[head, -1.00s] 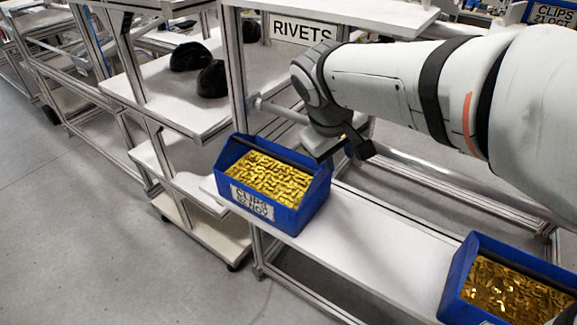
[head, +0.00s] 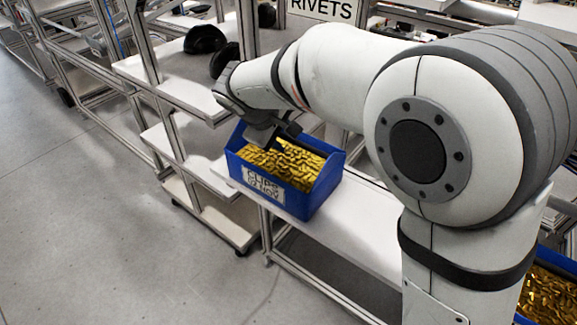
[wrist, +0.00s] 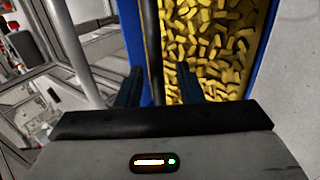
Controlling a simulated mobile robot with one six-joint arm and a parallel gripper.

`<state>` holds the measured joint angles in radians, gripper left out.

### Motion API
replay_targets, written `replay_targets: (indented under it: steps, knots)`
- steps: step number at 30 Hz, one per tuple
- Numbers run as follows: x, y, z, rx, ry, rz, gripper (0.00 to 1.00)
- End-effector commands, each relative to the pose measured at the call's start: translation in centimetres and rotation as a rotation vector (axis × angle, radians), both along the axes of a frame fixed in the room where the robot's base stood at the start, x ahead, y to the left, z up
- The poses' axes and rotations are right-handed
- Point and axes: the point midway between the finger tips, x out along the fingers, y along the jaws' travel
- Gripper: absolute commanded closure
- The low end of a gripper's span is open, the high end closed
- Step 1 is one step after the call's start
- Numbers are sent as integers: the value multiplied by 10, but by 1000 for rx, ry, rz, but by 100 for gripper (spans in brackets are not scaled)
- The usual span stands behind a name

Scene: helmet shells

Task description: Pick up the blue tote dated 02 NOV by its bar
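The blue tote (head: 318,196) is full of yellow clips and stands on a white shelf. Its front label (head: 263,184) reads CLIPS and a date that looks like 02 NOV. My gripper (head: 272,140) is over the tote's back left part and hides most of its bar in the head view. In the wrist view, the dark bar (wrist: 151,35) runs up the picture between the two fingers of my gripper (wrist: 158,88), which are open with gaps beside it. The tote's blue wall (wrist: 265,45) and the clips show there too.
A second blue tote (head: 548,262) of yellow clips is at the lower right, partly behind my arm. Black helmet shells (head: 205,40) lie on the upper shelf. Open floor is at left.

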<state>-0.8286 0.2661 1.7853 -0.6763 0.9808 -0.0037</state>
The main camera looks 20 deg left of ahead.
Motion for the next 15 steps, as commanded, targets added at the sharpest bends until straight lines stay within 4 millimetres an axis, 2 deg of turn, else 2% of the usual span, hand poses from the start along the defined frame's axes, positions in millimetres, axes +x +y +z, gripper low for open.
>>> replay_targets:
  steps: [9, 15]
  knots:
    - [4, -1, -6, 2, -1, 1, 66]
    - [3, -1, -6, 2, -1, 1, 83]
